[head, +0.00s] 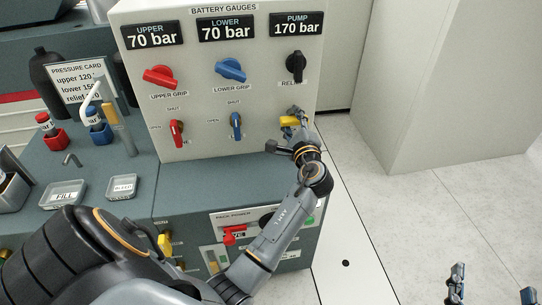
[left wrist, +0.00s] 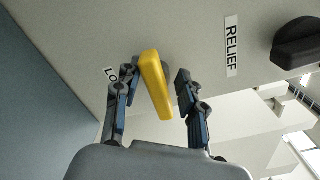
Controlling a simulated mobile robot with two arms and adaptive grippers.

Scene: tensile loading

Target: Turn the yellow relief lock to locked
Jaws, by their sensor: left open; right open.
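The yellow relief lock (head: 289,121) is a small lever on the right side of the grey gauge panel, below the black relief knob (head: 295,66). In the left wrist view the yellow lever (left wrist: 156,85) stands between the two fingers of my left gripper (left wrist: 159,75), slanting in the picture. The fingers are open, one on each side; I cannot tell whether either touches it. A label starting "LO" (left wrist: 110,74) is partly hidden behind one finger. In the head view my left gripper (head: 297,118) is at the panel. My right gripper (head: 492,289) is open and empty at the bottom right, over the floor.
Red and blue knobs and smaller valve levers fill the panel (head: 200,95) left of the lock. The green-grey bench (head: 140,165) holds trays, a card and red and blue items. A lower front has a red handle (head: 234,234).

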